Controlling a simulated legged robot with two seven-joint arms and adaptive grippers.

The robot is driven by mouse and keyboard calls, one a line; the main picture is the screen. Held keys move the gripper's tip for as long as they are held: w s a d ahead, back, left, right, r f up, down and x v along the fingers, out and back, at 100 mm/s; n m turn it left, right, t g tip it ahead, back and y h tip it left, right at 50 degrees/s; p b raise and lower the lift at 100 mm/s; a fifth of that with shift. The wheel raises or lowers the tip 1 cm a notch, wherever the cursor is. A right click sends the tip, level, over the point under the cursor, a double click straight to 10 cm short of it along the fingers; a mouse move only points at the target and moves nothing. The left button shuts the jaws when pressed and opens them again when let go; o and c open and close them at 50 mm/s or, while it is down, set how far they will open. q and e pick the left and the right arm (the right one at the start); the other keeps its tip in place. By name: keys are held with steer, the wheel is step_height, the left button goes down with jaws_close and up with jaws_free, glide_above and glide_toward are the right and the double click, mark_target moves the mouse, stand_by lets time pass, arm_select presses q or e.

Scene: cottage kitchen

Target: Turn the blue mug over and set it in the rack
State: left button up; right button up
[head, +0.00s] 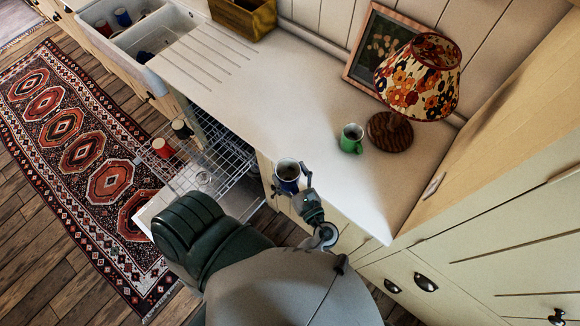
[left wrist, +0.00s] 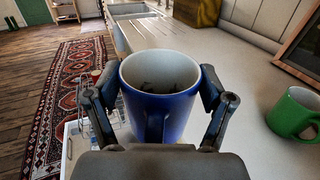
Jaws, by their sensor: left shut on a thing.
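The blue mug (head: 288,186) is upright, its pale open mouth facing up, at the front edge of the counter. In the left wrist view the mug (left wrist: 160,105) stands between the two fingers, its handle toward my wrist and dark shapes inside it. My left gripper (left wrist: 160,86) is shut on its sides. In the head view the left gripper (head: 297,180) is partly hidden by my arm. I cannot tell whether the mug touches the counter. The wire rack (head: 232,166) is pulled out below the counter, left of the mug. My right gripper is not in view.
The rack holds a red mug (head: 163,149), a dark mug (head: 182,129) and a clear glass (head: 203,178). A green mug (head: 351,139) and a lamp (head: 417,78) stand right of the blue mug. The counter (head: 250,105) toward the sink is clear.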

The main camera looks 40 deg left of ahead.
arm_select(q)
steer(key=shift+d+f, duration=0.1)
steer(key=shift+d, duration=0.25)
steer(key=n+b, duration=0.3)
steer(key=n, duration=0.3)
steer(key=shift+f, duration=0.15)
steer(key=shift+n+b, duration=0.35)
steer(key=shift+n, duration=0.15)
steer(key=shift+a+r, duration=0.1)
steer(key=shift+r, duration=0.2)
steer(key=n+b, duration=0.1)
steer(key=n, duration=0.1)
steer(key=n+b, duration=0.3)
steer(key=n, duration=0.1)
steer(key=shift+f+b, duration=0.35)
steer(key=shift+b, duration=0.05)
steer(key=shift+r+n, duration=0.15)
steer(key=shift+n, duration=0.35)
steer(key=shift+r, duration=0.2)
